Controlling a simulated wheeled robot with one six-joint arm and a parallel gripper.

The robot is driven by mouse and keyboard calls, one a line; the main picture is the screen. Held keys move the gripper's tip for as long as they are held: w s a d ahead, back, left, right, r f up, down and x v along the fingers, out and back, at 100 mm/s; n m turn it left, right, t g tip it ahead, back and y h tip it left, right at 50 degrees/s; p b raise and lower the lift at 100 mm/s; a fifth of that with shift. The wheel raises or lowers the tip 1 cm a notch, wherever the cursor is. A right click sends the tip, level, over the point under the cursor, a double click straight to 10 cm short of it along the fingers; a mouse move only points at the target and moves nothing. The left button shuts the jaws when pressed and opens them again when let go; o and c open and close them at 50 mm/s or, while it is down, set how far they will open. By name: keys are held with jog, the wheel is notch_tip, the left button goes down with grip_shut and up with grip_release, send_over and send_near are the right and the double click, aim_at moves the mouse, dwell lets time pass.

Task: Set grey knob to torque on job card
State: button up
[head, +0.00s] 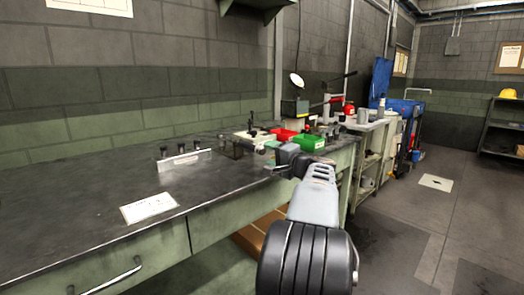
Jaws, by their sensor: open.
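A white card (148,207) with print too small to read lies flat near the front edge of the bench, probably the job card. Behind it stands a low pale plate (184,161) with dark knob-like parts (180,148) along its top. I cannot tell which of them, if any, is the grey knob, or its setting. My gripper (272,166) is over the bench's right part, to the right of the plate and apart from it. It is open, and its fingers are small and partly hidden by my wrist.
The dark bench top (75,205) is mostly clear at left and middle. A red bin (284,135), a green bin (309,142) and a small fixture (253,136) stand at its far right end. A drawer handle (108,278) sticks out in front. Open floor lies at right.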

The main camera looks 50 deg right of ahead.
jog(key=s, duration=0.7)
jog(key=shift+a+p, duration=0.25)
jog(key=shift+p, duration=0.2)
jog(key=w+a+r+n+g+y+p, duration=0.1)
jog(key=w+a+p, duration=0.1)
jog(key=a, duration=0.3)
jog(key=w+a+r+n+g+y+p, duration=0.1)
jog(key=w+a+g+y+p, duration=0.1)
jog(key=a+p, duration=0.2)
jog(key=w+a+r+n+g+y+p, duration=0.1)
jog(key=w+a+n+y+p, duration=0.1)
jog(key=a+p, duration=0.2)
jog(key=shift+w+a+r+g+p, duration=0.2)
jog(key=shift+a, duration=0.25)
jog(key=shift+w+a+r+g+p, duration=0.15)
jog(key=shift+w+a+g, duration=0.05)
jog(key=shift+a, duration=0.2)
jog(key=a+r+n+g+y+p, duration=0.1)
jog(key=a+n+g+p, duration=0.25)
jog(key=a+p, duration=0.5)
jog(key=s+a+r+n+g+h+p, duration=0.2)
jog(key=s+a+r+n+g+p, duration=0.1)
jog(key=s+a+n+p, duration=0.2)
jog(key=s+a+r+n+g+h+p, duration=0.2)
jog(key=s+a+r+n+g+p, duration=0.1)
jog(key=a+p, duration=0.7)
jog(key=s+r+n+p, duration=0.1)
jog(key=s+n, duration=0.1)
jog(key=s, duration=0.1)
jog(key=shift+a, duration=0.3)
